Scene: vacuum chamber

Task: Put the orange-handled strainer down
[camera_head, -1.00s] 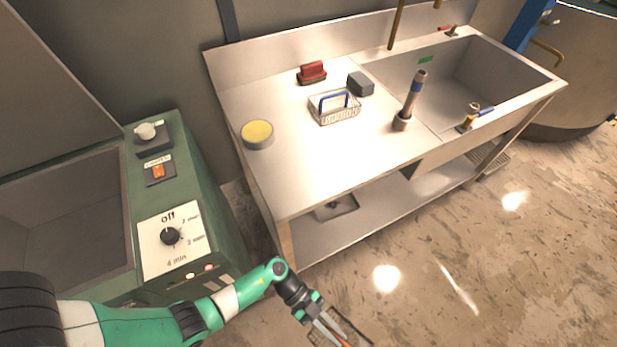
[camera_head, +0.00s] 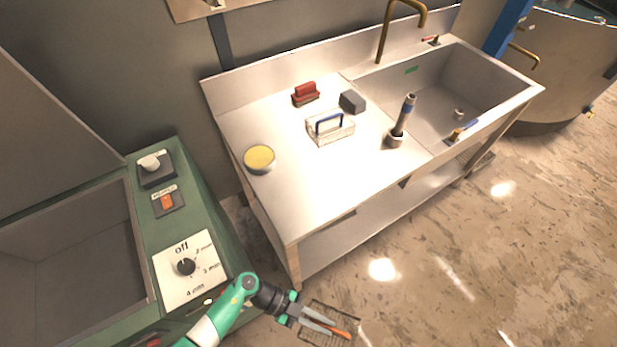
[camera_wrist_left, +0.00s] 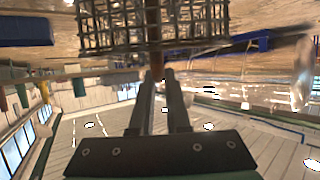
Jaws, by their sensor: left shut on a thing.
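My left gripper (camera_head: 326,324) is low in the head view, shut on the orange handle (camera_head: 340,333) of the strainer. The strainer's dark wire basket (camera_head: 318,304) shows beside the fingers, over the floor in front of the steel sink bench. In the left wrist view the basket (camera_wrist_left: 110,28) is at the top, beyond the shut fingers (camera_wrist_left: 160,82), with the handle between their tips. My right gripper is not in view.
The steel bench (camera_head: 300,195) has clear room at its front. On it stand a yellow-topped round tin (camera_head: 260,158), a red brush (camera_head: 305,94), a grey block (camera_head: 352,102), a blue-handled wire basket (camera_head: 330,128) and an upright tool in a holder (camera_head: 403,118). A green machine (camera_head: 215,232) stands left.

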